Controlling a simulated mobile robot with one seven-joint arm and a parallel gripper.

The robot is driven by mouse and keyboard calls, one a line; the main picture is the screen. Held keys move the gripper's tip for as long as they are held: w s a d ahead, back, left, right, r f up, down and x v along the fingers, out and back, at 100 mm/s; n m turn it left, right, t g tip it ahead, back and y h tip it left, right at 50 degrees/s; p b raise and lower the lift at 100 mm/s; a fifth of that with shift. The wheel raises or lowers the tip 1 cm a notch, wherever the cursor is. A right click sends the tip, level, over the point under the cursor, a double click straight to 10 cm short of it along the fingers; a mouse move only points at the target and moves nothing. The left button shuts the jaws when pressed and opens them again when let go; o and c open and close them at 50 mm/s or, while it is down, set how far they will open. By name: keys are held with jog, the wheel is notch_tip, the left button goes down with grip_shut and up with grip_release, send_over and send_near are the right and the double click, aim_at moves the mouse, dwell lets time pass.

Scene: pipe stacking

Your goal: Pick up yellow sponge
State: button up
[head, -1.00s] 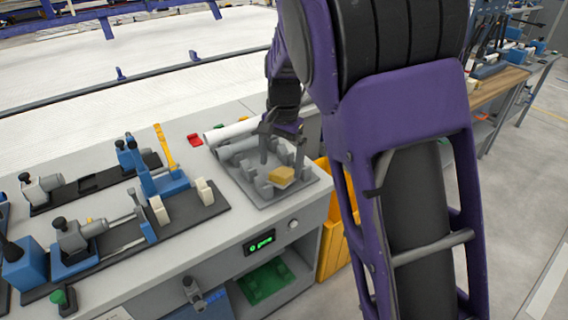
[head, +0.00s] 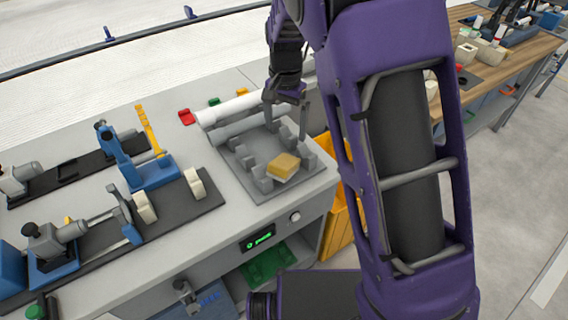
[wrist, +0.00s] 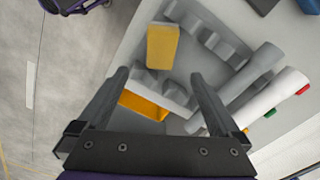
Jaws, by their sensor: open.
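The yellow sponge (head: 284,166) rests on the front part of a grey pipe rack (head: 242,172), near its right front corner. In the wrist view the sponge (wrist: 162,46) lies beyond the fingertips, roughly ahead of the gap between them. My gripper (head: 287,120) is above the back part of the rack, with its fingers pointing down. In the wrist view my gripper (wrist: 158,75) is open, with nothing between its fingers. It is apart from the sponge.
A grey pipe (head: 240,128) and a white pipe (head: 228,108) lie at the rack's back. Blue clamp fixtures (head: 150,175) stand to the left. A yellow bin (head: 340,225) is below the bench's right edge.

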aim_at(285, 161)
notch_tip(285, 161, down, 14)
jog(key=shift+w+a+r+b, duration=0.1)
jog(key=shift+b, duration=0.25)
jog(key=shift+f, duration=0.25)
dwell(0.5)
jog(key=shift+c, duration=0.3)
